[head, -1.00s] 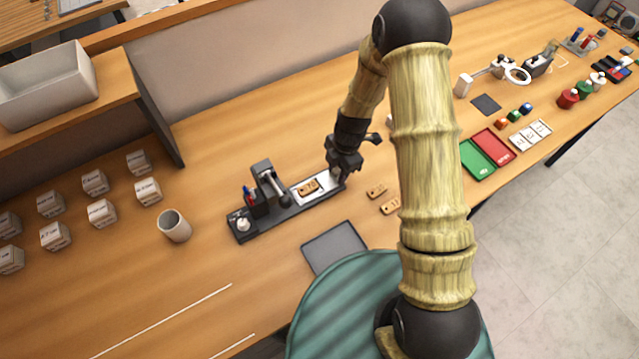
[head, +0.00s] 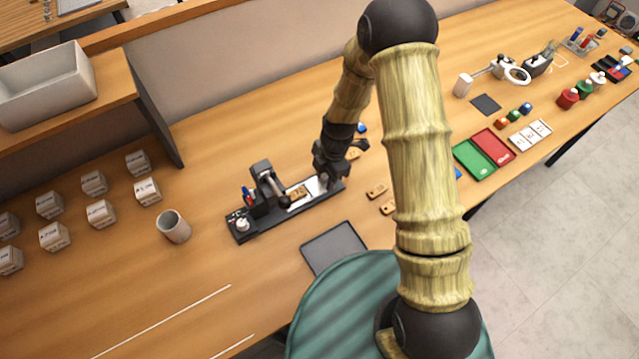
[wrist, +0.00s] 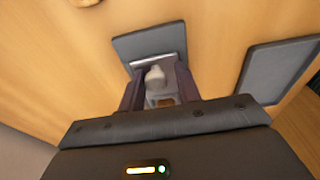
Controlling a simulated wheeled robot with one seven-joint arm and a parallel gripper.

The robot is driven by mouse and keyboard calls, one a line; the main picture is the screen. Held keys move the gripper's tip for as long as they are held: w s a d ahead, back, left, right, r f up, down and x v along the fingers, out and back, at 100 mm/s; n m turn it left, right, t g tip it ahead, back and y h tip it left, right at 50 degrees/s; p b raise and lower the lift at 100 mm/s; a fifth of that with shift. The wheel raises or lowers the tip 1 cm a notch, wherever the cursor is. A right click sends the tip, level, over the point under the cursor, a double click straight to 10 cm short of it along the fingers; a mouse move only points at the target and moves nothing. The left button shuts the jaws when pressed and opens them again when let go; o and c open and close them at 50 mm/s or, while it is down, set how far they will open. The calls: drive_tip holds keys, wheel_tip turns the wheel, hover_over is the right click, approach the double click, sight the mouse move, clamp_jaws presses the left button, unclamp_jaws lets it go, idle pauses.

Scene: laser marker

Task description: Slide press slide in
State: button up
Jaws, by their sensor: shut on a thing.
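The laser marker is a dark grey press on a long base (head: 262,226), with a column and head (head: 268,186) at its left part. A light metal slide (head: 313,188) lies on the base's right part and carries a brown tag (head: 298,194), now close to the press head. My gripper (head: 324,184) is at the right end of the slide. In the wrist view, my gripper (wrist: 158,88) has its two dark fingers on either side of a pale grey knob (wrist: 154,76) on the slide, shut on it. The fingers partly hide the slide.
Brown tags (head: 377,191) lie right of the press. A dark flat pad (head: 334,247) lies in front of it. A cup (head: 174,226) and several white labelled boxes (head: 100,212) stand to the left. Green and red trays (head: 484,153) are to the right.

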sight(313, 190)
drive_tip(key=shift+s+a+f, duration=0.2)
drive_tip(key=shift+s+a, duration=0.05)
drive_tip(key=shift+a, duration=0.2)
drive_tip(key=shift+s+a+f, duration=0.2)
drive_tip(key=shift+s+a, duration=0.05)
drive_tip(key=shift+a, duration=0.2)
drive_tip(key=shift+s+a, duration=0.6)
drive_tip(key=shift+a, duration=0.1)
drive_tip(key=o, duration=0.6)
drive_tip(key=shift+s, duration=0.1)
drive_tip(key=r, duration=0.1)
drive_tip(key=p, duration=0.1)
drive_tip(key=r+p, duration=0.1)
drive_tip(key=shift+w+a+r, duration=0.1)
drive_tip(key=shift+w+r, duration=0.15)
drive_tip(key=shift+r, duration=0.1)
drive_tip(key=shift+r+p, duration=1.45)
drive_tip(key=shift+r, duration=0.85)
